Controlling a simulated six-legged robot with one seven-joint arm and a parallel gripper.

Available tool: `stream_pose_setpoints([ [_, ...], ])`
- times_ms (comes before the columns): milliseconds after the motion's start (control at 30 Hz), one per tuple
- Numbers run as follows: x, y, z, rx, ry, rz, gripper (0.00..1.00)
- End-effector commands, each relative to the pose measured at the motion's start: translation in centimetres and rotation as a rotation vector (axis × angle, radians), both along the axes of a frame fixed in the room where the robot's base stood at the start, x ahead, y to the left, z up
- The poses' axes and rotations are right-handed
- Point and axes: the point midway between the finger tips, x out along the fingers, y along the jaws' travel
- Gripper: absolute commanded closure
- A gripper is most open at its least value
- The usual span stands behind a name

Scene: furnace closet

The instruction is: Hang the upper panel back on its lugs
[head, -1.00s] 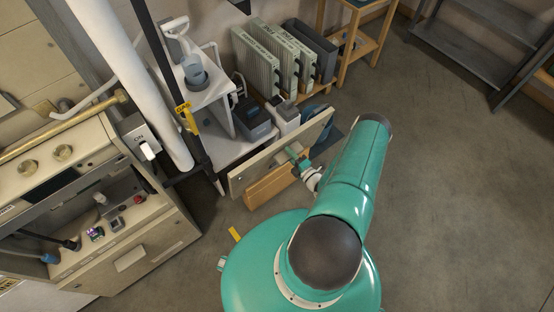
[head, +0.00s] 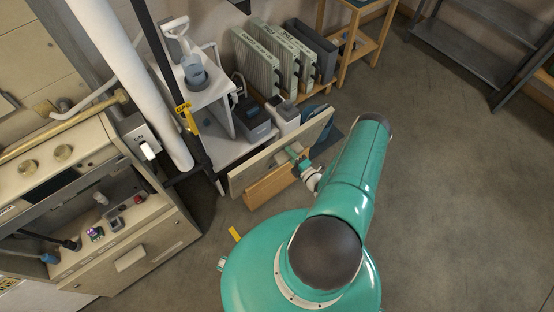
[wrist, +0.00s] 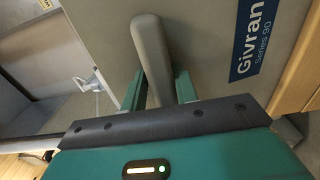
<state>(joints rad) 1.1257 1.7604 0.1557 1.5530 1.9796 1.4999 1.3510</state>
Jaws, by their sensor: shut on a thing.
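The upper panel (head: 250,172) is a flat beige board standing on edge, seen nearly edge-on in the head view. In the wrist view the panel (wrist: 205,40) fills the middle and carries a blue "Givran Series 90" label. My gripper (head: 298,158) is at the panel's near face. In the wrist view my gripper (wrist: 160,92) has its two teal fingers on either side of the panel's grey bar handle (wrist: 150,50), shut on it. The furnace (head: 130,225) stands at left with its upper front open, showing controls inside. I cannot make out its lugs.
A wooden stand (head: 262,190) is right at the panel's lower edge. A white shelf unit (head: 215,110) with a dark post and a white pipe (head: 130,75) stands between panel and furnace.

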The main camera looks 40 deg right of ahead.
Motion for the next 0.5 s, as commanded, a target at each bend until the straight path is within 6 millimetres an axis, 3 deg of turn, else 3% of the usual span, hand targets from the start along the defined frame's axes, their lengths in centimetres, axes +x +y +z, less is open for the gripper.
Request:
stream_pose_setpoints([
  [167, -0.3, 0.1, -0.1, 0.000, 0.011, 0.001, 1.00],
  [500, -0.2, 0.0, 1.8, 0.001, 0.008, 0.000, 1.00],
])
